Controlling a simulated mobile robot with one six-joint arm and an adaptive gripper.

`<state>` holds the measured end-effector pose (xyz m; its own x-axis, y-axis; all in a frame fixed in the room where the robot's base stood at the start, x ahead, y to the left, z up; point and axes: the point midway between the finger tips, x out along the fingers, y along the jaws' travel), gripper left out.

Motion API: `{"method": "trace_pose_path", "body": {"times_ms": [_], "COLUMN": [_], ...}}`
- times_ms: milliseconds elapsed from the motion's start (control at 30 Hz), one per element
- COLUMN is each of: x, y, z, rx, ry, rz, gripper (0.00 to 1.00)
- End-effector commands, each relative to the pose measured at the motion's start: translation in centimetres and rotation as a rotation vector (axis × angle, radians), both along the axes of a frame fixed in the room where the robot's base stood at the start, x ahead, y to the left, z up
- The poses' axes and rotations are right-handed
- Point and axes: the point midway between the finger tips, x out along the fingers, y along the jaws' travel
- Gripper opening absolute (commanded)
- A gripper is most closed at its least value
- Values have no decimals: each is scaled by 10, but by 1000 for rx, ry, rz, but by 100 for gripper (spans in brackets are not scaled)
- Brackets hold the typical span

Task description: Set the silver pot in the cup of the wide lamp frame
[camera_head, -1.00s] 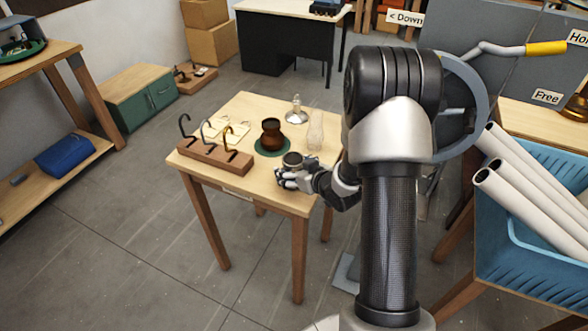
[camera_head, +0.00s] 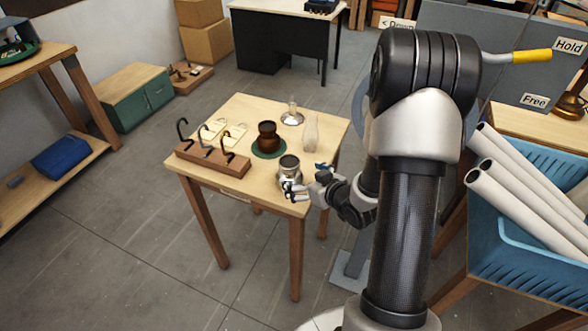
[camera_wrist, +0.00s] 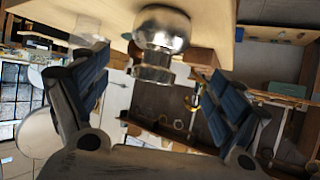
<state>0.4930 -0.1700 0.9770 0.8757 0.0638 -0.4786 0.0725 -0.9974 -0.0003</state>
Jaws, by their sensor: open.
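The silver pot (camera_head: 289,176) stands upright near the front right corner of the small wooden table (camera_head: 262,181). Its dark round top faces up. My gripper (camera_head: 304,190) is open and empty, just to the right and front of the pot. In the wrist view the silver pot (camera_wrist: 163,32) appears upside down, ahead of my gripper (camera_wrist: 155,72), with the two blue-padded fingers spread on either side and apart from it. I cannot identify the wide lamp frame with its cup for certain in these views.
On the table are a wooden block with several hooks (camera_head: 212,158), a brown pot (camera_head: 267,136) on a green mat (camera_head: 268,150), a clear glass (camera_head: 311,133) and a small silver-based piece (camera_head: 292,116). A blue crate with white tubes (camera_head: 525,180) stands at right.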

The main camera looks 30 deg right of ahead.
Motion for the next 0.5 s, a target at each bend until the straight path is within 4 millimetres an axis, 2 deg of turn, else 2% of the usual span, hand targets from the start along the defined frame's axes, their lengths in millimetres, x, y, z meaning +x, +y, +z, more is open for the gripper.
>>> {"method": "trace_pose_path", "body": {"times_ms": [33,267,500], "x": [-13,-63,-71], "y": [-3,-6,-5], "z": [10,37,43], "rx": [0,0,4], "ry": [1,1,4], "rz": [-6,-7,1], "gripper": [88,88,88]}}
